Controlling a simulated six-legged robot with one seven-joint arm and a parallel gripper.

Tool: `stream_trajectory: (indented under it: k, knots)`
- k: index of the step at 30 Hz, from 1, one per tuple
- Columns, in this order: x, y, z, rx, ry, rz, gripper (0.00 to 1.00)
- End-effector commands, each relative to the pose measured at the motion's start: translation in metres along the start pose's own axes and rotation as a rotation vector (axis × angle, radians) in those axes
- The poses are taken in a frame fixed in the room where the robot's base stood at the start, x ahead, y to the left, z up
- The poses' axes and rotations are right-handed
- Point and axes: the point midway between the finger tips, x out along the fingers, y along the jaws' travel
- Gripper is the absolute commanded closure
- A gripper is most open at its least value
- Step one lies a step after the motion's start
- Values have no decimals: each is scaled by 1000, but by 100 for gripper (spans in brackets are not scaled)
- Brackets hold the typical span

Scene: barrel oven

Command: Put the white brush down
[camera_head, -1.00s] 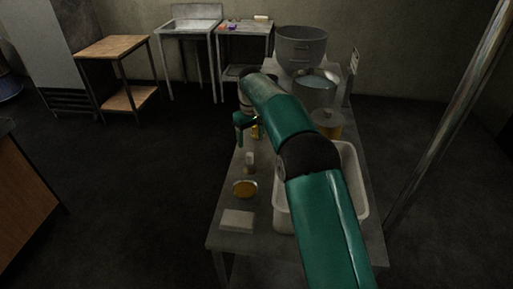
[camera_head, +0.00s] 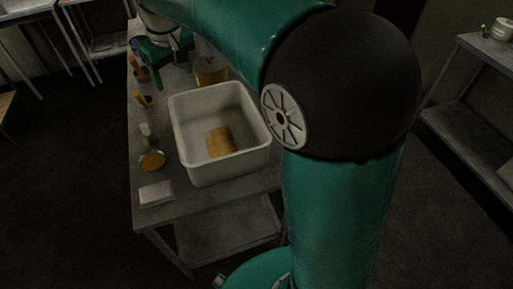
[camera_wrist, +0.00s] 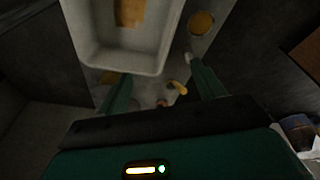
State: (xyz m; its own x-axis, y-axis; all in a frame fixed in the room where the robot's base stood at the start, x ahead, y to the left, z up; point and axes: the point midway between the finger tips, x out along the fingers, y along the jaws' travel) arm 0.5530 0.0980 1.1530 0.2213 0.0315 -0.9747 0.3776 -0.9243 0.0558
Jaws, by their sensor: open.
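My gripper (camera_head: 172,66) is over the far left part of the metal table (camera_head: 190,207). In the wrist view its two green fingers (camera_wrist: 160,75) are spread apart, and I see nothing held between them. I cannot surely identify the white brush. A small pale object (camera_head: 148,130) stands on the table's left side, nearer than my gripper, and may be it. A yellow-handled item (camera_head: 142,97) lies beyond it; it also shows near the fingers in the wrist view (camera_wrist: 178,87). An orange-brown item (camera_head: 138,72) is close to the gripper's left.
A white bin (camera_head: 222,174) with a brown block (camera_head: 220,141) inside takes up the table's middle. A round amber dish (camera_head: 152,160) and a white block (camera_head: 157,193) are at the near left. An amber pot (camera_head: 211,74) is behind the bin.

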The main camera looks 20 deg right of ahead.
Motion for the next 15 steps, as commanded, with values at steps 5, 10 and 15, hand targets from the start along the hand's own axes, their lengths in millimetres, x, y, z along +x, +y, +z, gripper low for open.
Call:
stream_trajectory:
  k: [5,10,15]
  knots:
    - [-33,7,68,91,62,25,32]
    - [-47,7,133,177,119,46,32]
    - [-46,2,199,262,176,64,32]
